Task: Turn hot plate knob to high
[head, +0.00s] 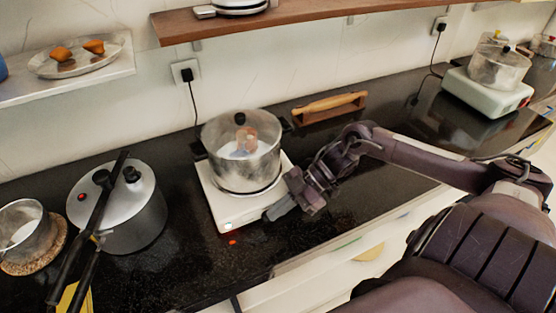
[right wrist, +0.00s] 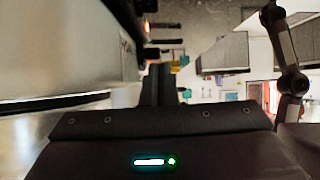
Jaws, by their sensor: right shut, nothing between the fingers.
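The white hot plate (head: 225,212) sits on the black counter with a glass-lidded pot (head: 240,160) on top. Small marks and a faint light show on its front edge, and a red glow shows on the counter just before it. I cannot clearly make out the knob. My right gripper (head: 272,213) is shut and empty, with its fingertips beside the front right corner of the hot plate; contact cannot be told. In the right wrist view, the shut fingers (right wrist: 160,85) point past a large blurred pale surface at left, with small orange lights near it. My left gripper is not in view.
A pressure cooker (head: 135,215) with black handles and a small pan (head: 22,230) stand at left. A wooden rolling pin (head: 330,103) lies in a holder behind my right arm. A second white appliance (head: 487,95) with a pot is at far right. Shelves overhang the back.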

